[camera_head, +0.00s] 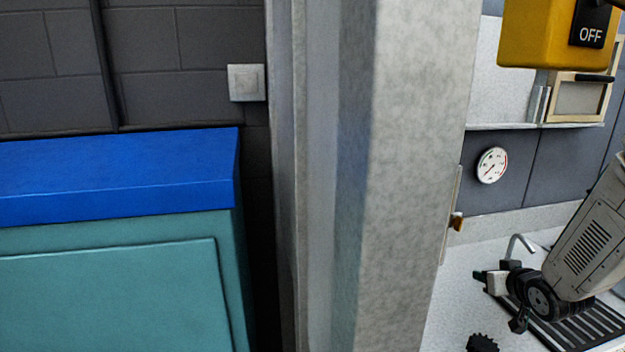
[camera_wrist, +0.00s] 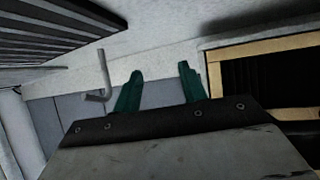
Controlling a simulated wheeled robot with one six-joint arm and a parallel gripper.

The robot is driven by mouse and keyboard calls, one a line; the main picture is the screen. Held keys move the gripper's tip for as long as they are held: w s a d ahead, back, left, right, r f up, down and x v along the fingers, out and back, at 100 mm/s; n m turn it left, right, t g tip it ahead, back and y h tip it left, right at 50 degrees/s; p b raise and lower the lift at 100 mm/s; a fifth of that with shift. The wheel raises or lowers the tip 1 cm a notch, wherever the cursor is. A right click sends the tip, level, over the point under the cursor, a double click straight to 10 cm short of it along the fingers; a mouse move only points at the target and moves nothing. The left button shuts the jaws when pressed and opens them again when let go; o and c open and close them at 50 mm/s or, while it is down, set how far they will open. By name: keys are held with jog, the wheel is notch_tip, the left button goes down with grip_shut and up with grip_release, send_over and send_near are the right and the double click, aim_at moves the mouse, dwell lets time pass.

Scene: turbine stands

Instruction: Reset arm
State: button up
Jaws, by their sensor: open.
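My gripper (camera_wrist: 158,78) shows in the wrist view with its two green fingers spread apart and nothing between them. In the head view my gripper (camera_head: 482,280) is at the lower right, at the end of my grey arm, above a light worktop. Its fingers are small and partly unclear there. The arm is bent, and part of it runs out of the picture at the right edge.
A grey pillar (camera_head: 415,130) stands in the middle of the head view. A teal cabinet with a blue top (camera_head: 110,180) is at left. A yellow OFF switch box (camera_head: 540,35) is at upper right, above a gauge (camera_head: 492,165). A bent metal pipe (camera_wrist: 103,75) is near the fingers in the wrist view.

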jog(key=s+g, duration=0.1)
jog(key=s+g+h, duration=0.1)
jog(key=s, duration=0.1)
jog(key=s+g, duration=0.1)
jog(key=shift+s+d+f+m+g+h, duration=0.3)
jog(key=shift+s+m, duration=0.1)
jog(key=s+a+r+g, duration=0.2)
jog(key=s+a+r, duration=0.3)
jog(key=s, duration=0.4)
jog(key=s+a+r+g+y, duration=0.1)
jog(key=s+a+r+g, duration=0.1)
jog(key=s+a+r, duration=0.3)
jog(key=s+a+r+n+g+y, duration=0.1)
jog(key=s+a+r+g, duration=0.2)
jog(key=s, duration=1)
jog(key=a+r, duration=0.3)
jog(key=a, duration=0.2)
jog(key=shift+s+a, duration=0.15)
